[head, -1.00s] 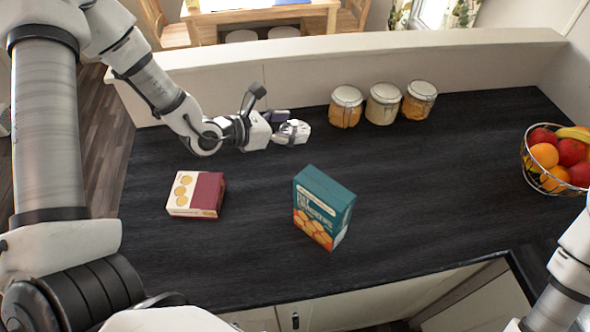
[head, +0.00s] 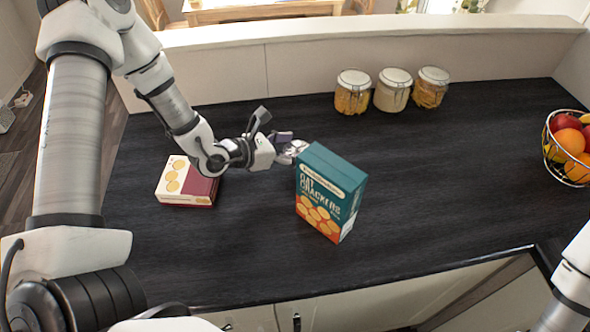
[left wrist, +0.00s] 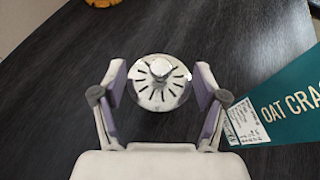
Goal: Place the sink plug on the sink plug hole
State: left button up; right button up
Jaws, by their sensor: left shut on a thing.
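The sink plug (left wrist: 160,82) is a round metal disc with dark slots and a small knob, seen in the left wrist view between my left gripper's fingers. My left gripper (left wrist: 162,92) is shut on it and holds it above the dark worktop. In the head view the left gripper (head: 290,150) is just left of and behind the teal cracker box, whose corner hides part of the plug. Only part of my right arm shows at the lower right; its gripper is out of view. I cannot see the sink plug hole.
A teal oat cracker box (head: 328,195) stands close to the left gripper. A red and white box (head: 187,182) lies to its left. Several jars, one in the middle (head: 392,90), stand at the back. A fruit basket (head: 570,150) is at the right. The worktop (head: 450,180) between is clear.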

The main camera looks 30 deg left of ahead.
aim_at(293, 172)
pick_arm(q)
notch_tip(293, 172, down, 6)
jog(key=shift+w+f+p, duration=0.1)
jog(key=shift+w+p, duration=0.05)
jog(key=shift+p, duration=0.2)
jog(key=shift+f, duration=0.25)
jog(key=shift+f, duration=0.1)
jog(key=o, duration=1.1)
jog(key=shift+o, duration=0.2)
